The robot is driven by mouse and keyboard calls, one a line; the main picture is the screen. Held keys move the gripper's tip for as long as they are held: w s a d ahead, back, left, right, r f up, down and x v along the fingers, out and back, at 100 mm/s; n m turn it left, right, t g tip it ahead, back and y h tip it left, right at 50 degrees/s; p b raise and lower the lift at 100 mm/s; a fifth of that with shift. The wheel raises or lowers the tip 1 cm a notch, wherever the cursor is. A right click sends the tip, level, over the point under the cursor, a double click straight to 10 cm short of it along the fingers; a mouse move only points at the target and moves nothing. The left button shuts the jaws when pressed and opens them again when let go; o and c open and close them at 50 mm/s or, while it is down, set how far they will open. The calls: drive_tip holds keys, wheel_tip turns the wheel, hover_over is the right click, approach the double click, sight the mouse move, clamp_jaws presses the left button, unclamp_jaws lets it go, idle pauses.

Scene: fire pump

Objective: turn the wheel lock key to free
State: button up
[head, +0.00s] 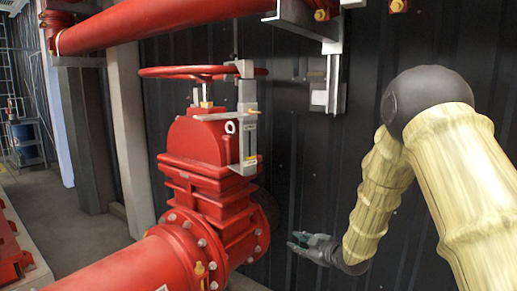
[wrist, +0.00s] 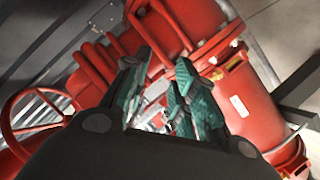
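The red handwheel (head: 200,72) sits on top of a large red gate valve (head: 205,150) in the head view. A grey metal lock bracket (head: 246,120) clasps the wheel's right rim and runs down beside the valve body. A small pale ring (head: 230,127) shows on it; I cannot make out the key clearly. My gripper (head: 298,240) is low, to the right of the valve and apart from it. In the wrist view my gripper (wrist: 163,65) has its green-padded fingers apart, with nothing seen held. Part of the wheel (wrist: 35,118) shows at the left there.
A red pipe (head: 160,24) crosses above the wheel, and another red pipe (head: 125,268) runs out from the valve at lower left. A dark ribbed wall (head: 310,170) stands behind. A grey bracket (head: 328,92) hangs on the wall. Open floor (head: 75,220) lies at left.

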drive_tip(key=w+a+r+n+y, duration=0.2)
drive_tip(key=w+r+n, duration=0.15)
drive_tip(key=r, duration=0.85)
drive_tip(key=w+a+r+n+y, duration=0.15)
drive_tip(key=r+n, duration=0.25)
drive_tip(key=r, duration=0.8)
drive_tip(key=n+g+y, duration=0.1)
drive_tip(key=n+y, duration=0.2)
drive_tip(key=n, duration=0.4)
approach(254, 112)
drive_tip(key=x, duration=0.3)
drive_tip(key=p+x, duration=0.1)
drive_tip(key=x, duration=0.2)
drive_tip(key=w+p+x, duration=0.1)
drive_tip(key=x, duration=0.2)
drive_tip(key=shift+d+f, duration=0.15)
drive_tip(key=shift+d, duration=0.2)
clamp_jaws()
